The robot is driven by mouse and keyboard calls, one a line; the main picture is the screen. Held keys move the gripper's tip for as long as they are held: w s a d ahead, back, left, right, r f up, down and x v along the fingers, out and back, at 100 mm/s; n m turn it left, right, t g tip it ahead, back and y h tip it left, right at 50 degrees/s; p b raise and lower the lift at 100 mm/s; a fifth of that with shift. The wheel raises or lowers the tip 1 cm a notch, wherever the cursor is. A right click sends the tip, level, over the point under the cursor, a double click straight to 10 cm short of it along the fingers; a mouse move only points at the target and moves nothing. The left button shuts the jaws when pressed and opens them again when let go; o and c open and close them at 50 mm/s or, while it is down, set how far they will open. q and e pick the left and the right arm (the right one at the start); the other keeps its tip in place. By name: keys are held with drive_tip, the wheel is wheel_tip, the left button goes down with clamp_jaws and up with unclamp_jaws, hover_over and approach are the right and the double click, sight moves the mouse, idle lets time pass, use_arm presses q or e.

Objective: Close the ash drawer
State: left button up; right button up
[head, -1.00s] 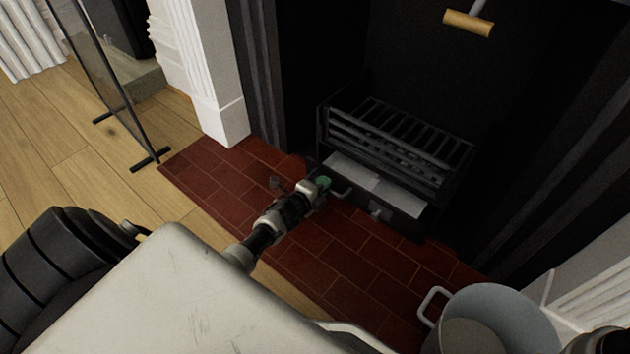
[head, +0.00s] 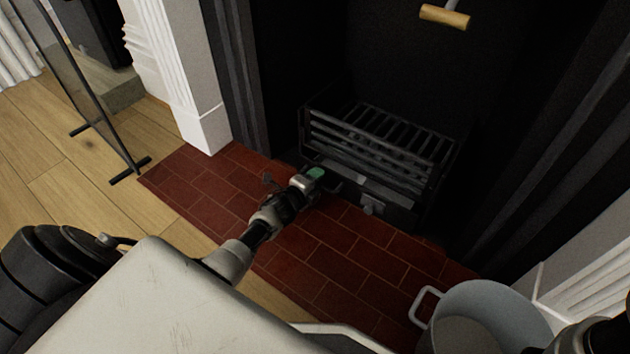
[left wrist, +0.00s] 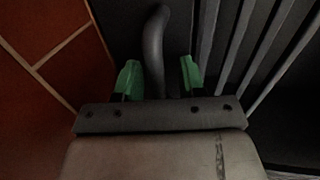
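The ash drawer (head: 398,210) sits low under the black fire grate (head: 375,150). Only a narrow grey strip of its inside shows, so it is nearly in. My left gripper (head: 316,174) is at the left part of the drawer's front, just above the brick hearth. In the left wrist view, its green fingertips (left wrist: 160,78) are apart. A dark curved bar (left wrist: 154,45), seemingly the drawer's handle, stands between them with gaps on both sides. The gripper hides part of the drawer's left end in the head view. My right gripper is not in view.
A grey bucket (head: 488,310) with a white handle stands at the lower right. A glass screen (head: 75,85) stands on the wood floor at the left. A wooden-handled item (head: 444,17) hangs above the grate. The red brick hearth (head: 350,250) before the drawer is clear.

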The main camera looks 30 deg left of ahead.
use_arm(q)
drive_tip(key=shift+s+r+p, duration=0.2)
drive_tip(key=shift+s+p, duration=0.25)
drive_tip(key=shift+s, duration=0.05)
drive_tip(key=p+v, duration=0.5)
drive_tip(key=v, duration=0.4)
drive_tip(key=shift+s+a+p, duration=0.1)
drive_tip(key=shift+s+p, duration=0.25)
drive_tip(key=shift+s, duration=0.1)
